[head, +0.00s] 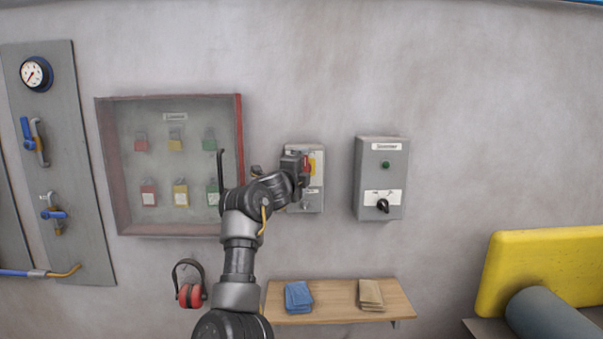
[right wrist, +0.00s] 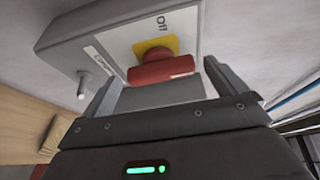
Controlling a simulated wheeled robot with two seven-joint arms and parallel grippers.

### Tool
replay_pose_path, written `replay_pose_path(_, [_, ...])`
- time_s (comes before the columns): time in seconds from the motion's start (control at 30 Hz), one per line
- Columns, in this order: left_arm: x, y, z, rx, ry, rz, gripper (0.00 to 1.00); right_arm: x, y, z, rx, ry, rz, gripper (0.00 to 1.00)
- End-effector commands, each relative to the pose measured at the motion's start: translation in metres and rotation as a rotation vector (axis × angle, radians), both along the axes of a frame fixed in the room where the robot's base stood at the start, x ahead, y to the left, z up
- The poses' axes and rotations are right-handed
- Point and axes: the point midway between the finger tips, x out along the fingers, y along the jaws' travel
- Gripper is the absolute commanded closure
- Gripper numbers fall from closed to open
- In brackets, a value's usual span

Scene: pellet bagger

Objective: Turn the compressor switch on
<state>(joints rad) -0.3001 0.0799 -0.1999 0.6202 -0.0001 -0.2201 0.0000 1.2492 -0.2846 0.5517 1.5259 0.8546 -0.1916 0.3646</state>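A grey switch box (head: 312,203) is on the wall, partly hidden by my right gripper (head: 300,168). In the right wrist view the box (right wrist: 85,40) carries a red handle (right wrist: 163,70) on a yellow plate (right wrist: 157,46). Lettering on its face is only partly readable, and its label starts with "C". My right gripper (right wrist: 160,88) is open, with a finger on each side of the red handle. Gaps show between the fingers and the handle. My left gripper is not in view.
A second grey box (head: 367,165) with a green button and black knob hangs to the right. A lockout cabinet (head: 128,215) with several padlocks is left. Below is a wooden shelf (head: 330,298) with cloths. Red ear defenders (head: 190,293) hang nearby.

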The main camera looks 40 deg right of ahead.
Motion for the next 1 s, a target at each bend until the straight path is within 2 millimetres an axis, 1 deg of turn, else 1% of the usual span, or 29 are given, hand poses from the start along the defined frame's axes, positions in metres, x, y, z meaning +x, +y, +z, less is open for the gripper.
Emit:
replay_pose_path(0.27, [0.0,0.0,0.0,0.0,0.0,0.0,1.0,-0.001,0.0,0.0,-0.001,0.0,-0.001,0.02])
replay_pose_path(0.37, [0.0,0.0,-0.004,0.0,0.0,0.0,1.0,-0.003,0.006,-0.001,-0.001,-0.001,0.0,0.02])
replay_pose_path(0.47, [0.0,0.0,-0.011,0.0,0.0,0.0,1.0,-0.01,0.018,-0.003,-0.002,-0.003,0.001,0.02])
replay_pose_path(0.6, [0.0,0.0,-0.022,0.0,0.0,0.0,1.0,-0.024,0.043,-0.003,0.0,-0.004,0.002,0.02])
replay_pose_path(0.8, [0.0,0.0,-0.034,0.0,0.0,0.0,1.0,-0.042,0.074,-0.002,-0.004,-0.001,0.0,0.02])
replay_pose_path(1.0, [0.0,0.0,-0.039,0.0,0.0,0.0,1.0,-0.052,0.09,0.0,-0.002,0.0,0.0,0.02])
